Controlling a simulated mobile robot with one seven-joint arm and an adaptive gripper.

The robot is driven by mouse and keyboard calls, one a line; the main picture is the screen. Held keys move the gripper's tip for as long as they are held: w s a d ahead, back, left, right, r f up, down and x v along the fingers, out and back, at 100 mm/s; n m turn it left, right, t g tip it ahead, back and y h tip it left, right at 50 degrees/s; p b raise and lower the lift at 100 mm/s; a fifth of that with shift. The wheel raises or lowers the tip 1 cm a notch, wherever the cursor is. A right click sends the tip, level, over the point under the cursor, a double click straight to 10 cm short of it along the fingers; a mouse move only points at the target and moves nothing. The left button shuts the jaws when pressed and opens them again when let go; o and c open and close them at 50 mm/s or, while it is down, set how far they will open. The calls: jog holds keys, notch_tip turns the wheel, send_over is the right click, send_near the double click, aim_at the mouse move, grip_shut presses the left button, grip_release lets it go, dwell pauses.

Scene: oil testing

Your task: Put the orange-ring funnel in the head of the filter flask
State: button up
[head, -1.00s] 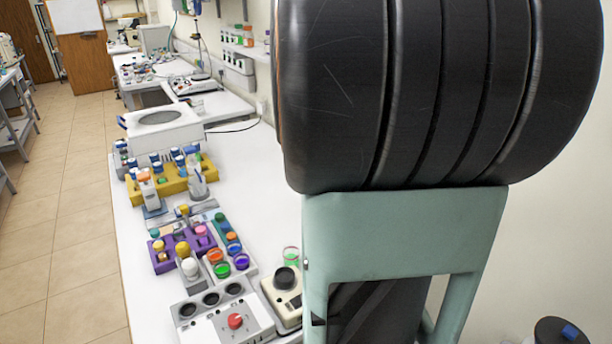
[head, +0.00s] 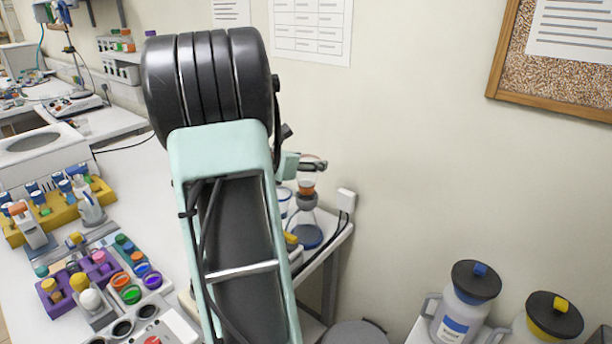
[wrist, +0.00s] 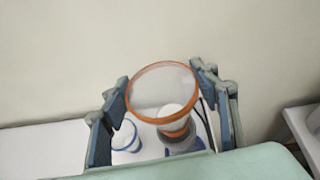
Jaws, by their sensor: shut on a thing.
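The orange-ring funnel (wrist: 162,84) is clear with an orange rim and sits between my fingers in the wrist view. My gripper (wrist: 161,96) is shut on it. In the head view, my gripper (head: 312,165) holds the funnel (head: 307,178) at the far right end of the bench, close above the filter flask. The filter flask (head: 306,237) has a grey head and a blue lower part. It also shows below the funnel in the wrist view (wrist: 184,147). The funnel hides part of the head, so I cannot tell whether they touch.
A blue-rimmed glass vessel (wrist: 126,136) stands left of the flask. A white wall box (head: 346,199) with cables is to its right. My arm hides much of the bench. Coloured racks (head: 75,285) stand to the left. The wall is close behind.

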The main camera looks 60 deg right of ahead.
jog(key=shift+d+f+b, duration=0.1)
jog(key=shift+f+b, duration=0.9)
jog(key=shift+f, duration=0.7)
jog(key=shift+f+b, duration=0.2)
jog(key=shift+b, duration=0.1)
jog(key=o, duration=1.2)
jog(key=shift+c, duration=0.2)
jog(key=shift+r, duration=0.15)
jog(key=shift+w+r+p, duration=0.1)
jog(key=shift+r+p, duration=0.1)
jog(key=shift+p, duration=0.15)
jog(key=v, duration=1.2)
